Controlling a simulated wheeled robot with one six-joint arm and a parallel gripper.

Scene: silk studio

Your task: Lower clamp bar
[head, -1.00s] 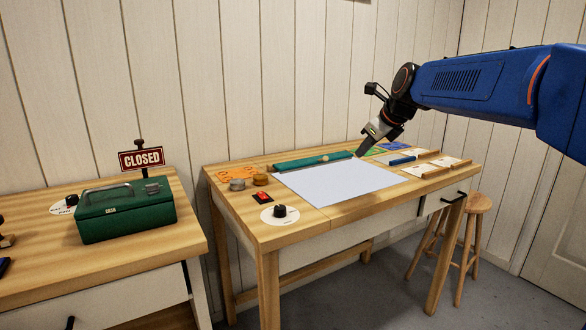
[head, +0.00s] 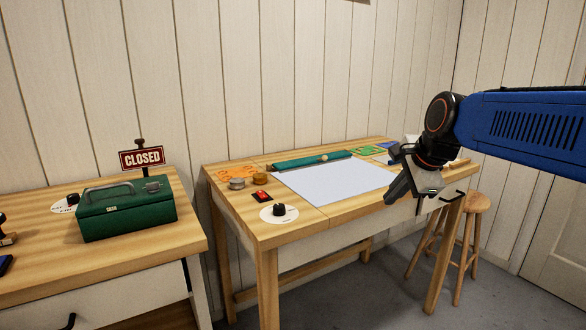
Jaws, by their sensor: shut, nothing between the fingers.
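The green clamp bar (head: 300,163) runs along the back edge of the pale sheet (head: 335,184) on the right-hand table. A small light knob (head: 324,157) sits on the bar. From this view I cannot tell whether the bar is tilted up or lies flat on the sheet. My gripper (head: 396,193) is shut and empty. It shows at the sheet's right front side, to the right of the bar and nearer to me, apart from the bar.
A dial (head: 279,210), a red switch (head: 261,195) and small round tins (head: 237,184) are left of the sheet. A green cash box (head: 125,210) stands on the left table.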

